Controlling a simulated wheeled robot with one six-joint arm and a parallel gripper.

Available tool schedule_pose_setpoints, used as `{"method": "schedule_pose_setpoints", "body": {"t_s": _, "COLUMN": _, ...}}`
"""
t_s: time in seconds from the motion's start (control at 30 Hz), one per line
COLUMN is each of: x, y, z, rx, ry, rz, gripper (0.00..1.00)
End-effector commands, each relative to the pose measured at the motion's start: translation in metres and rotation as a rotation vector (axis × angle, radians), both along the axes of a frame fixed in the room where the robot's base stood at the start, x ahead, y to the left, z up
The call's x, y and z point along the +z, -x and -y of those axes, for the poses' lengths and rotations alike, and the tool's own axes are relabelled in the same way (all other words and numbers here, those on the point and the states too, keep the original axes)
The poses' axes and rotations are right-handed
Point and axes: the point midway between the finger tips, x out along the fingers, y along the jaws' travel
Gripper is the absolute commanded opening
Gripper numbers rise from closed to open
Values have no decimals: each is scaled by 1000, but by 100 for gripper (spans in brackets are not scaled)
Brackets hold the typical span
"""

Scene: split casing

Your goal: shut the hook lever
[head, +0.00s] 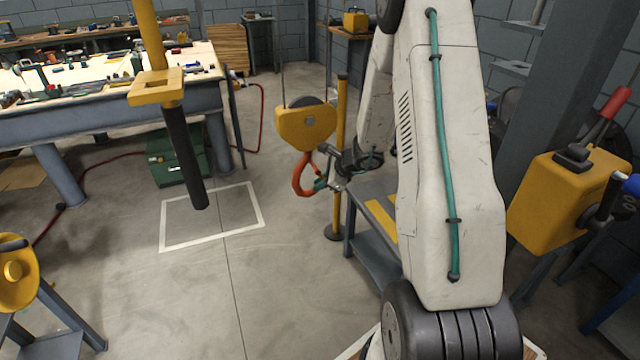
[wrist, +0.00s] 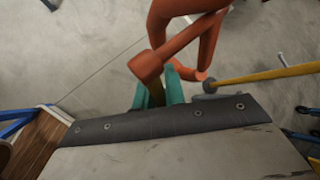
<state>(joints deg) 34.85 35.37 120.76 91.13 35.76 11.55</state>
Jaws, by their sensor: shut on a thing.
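The orange hook (head: 303,178) hangs below a yellow pulley block (head: 306,122). In the wrist view the hook (wrist: 209,50) fills the upper middle. The hook lever (wrist: 178,45) shows there as an orange bar slanting across the hook, with a blunt end at lower left. My gripper (head: 322,184) is at the right side of the hook. In the wrist view my gripper's teal fingers (wrist: 158,92) are closed on a narrow olive piece just below the lever's blunt end. How that piece joins the lever is hidden. Whether the lever touches the hook's tip cannot be told.
A yellow post (head: 341,150) stands close behind the hook. A grey stand (head: 375,255) is below my arm. A yellow column with a black lower end (head: 184,150) hangs over a white floor square (head: 213,243) at left. A yellow lever box (head: 565,200) is at right.

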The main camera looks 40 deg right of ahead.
Motion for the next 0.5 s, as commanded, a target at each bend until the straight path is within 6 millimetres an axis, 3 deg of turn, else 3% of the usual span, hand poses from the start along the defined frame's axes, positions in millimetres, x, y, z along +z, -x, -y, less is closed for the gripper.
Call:
{"method": "schedule_pose_setpoints", "body": {"t_s": 0.1, "x": 1, "y": -1, "z": 0, "rx": 1, "ry": 1, "rz": 2, "gripper": 0}}
{"method": "schedule_pose_setpoints", "body": {"t_s": 0.13, "x": 1, "y": -1, "z": 0, "rx": 1, "ry": 1, "rz": 2, "gripper": 15}}
{"method": "schedule_pose_setpoints", "body": {"t_s": 0.17, "x": 1, "y": -1, "z": 0, "rx": 1, "ry": 1, "rz": 2, "gripper": 21}}
{"method": "schedule_pose_setpoints", "body": {"t_s": 0.5, "x": 3, "y": 2, "z": 1, "rx": 1, "ry": 0, "rz": 2, "gripper": 21}}
